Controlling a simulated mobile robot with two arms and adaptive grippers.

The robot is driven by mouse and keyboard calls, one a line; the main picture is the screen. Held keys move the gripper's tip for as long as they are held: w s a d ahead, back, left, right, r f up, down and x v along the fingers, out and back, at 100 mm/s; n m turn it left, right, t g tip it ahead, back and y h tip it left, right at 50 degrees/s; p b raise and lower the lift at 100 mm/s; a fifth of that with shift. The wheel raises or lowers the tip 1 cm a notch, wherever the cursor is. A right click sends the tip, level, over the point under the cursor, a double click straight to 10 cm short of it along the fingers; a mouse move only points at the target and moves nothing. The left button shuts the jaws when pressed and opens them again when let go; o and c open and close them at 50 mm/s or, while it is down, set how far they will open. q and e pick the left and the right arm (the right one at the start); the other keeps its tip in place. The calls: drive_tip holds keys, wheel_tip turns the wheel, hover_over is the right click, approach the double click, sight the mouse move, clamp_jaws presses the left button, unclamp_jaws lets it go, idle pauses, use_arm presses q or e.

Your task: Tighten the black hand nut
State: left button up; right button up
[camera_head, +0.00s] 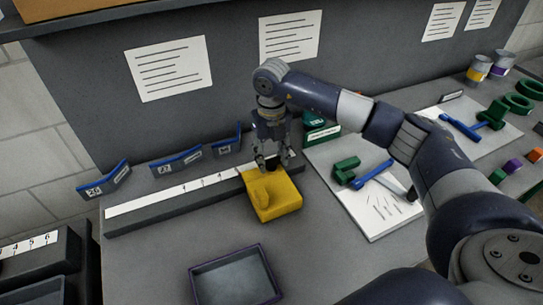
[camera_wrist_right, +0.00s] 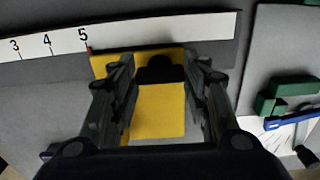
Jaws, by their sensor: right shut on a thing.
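The black hand nut (camera_wrist_right: 160,71) is a dark knob at the far end of a yellow block (camera_head: 278,207) in the wrist view. In the head view it shows as a small dark shape (camera_head: 271,164) under the fingers. My right gripper (camera_head: 271,158) points down over the block's back part, with a finger on each side of the nut, shut on it. The yellow block (camera_wrist_right: 158,112) rests against a dark rail with a white numbered scale (camera_head: 160,195). How tight the nut sits cannot be told. My left gripper is out of view.
An empty dark tray (camera_head: 199,290) with a purple rim stands in front. Blue numbered holders (camera_head: 176,163) stand behind the scale. A white board (camera_head: 386,222) with a green part (camera_head: 345,169) and a blue-handled tool (camera_head: 372,174) lies at right.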

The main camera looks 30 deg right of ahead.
sight(271, 159)
drive_tip(key=o, duration=1.1)
drive_tip(key=shift+c, duration=0.2)
wheel_tip(271, 159, up, 12)
